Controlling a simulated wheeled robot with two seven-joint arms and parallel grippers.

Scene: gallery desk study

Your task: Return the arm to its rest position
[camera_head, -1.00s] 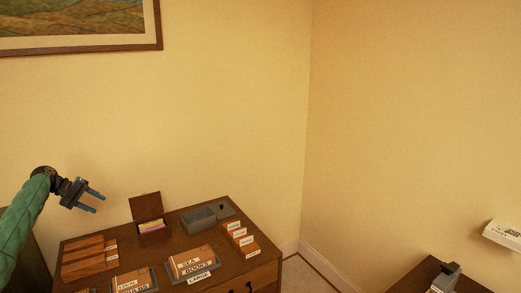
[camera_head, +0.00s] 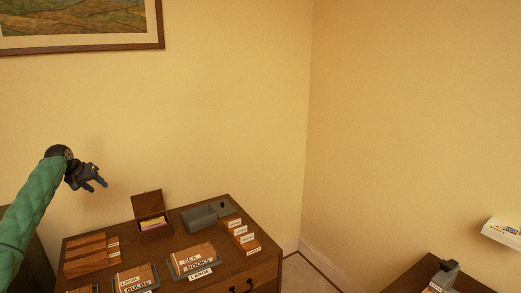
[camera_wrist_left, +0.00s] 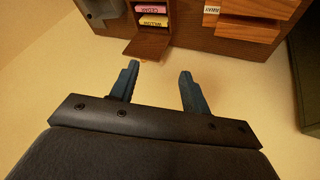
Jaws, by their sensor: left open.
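My left arm comes in from the left in the head view, in a green quilted sleeve. Its left gripper (camera_head: 98,185) is in the air in front of the wall, above and behind the left part of the wooden desk (camera_head: 225,268). In the left wrist view, the left gripper (camera_wrist_left: 158,85) has its two blue fingers apart with nothing between them. Beyond the fingertips are an open wooden box (camera_wrist_left: 148,50) with pink and yellow cards and a stack of wooden pieces. The right gripper is not seen.
The desk holds a grey tray (camera_head: 200,218), labelled card trays such as the sea books tray (camera_head: 193,262), wooden blocks (camera_head: 90,255) at the left and small labelled blocks (camera_head: 241,236) at the right. A second desk (camera_head: 410,280) stands at lower right.

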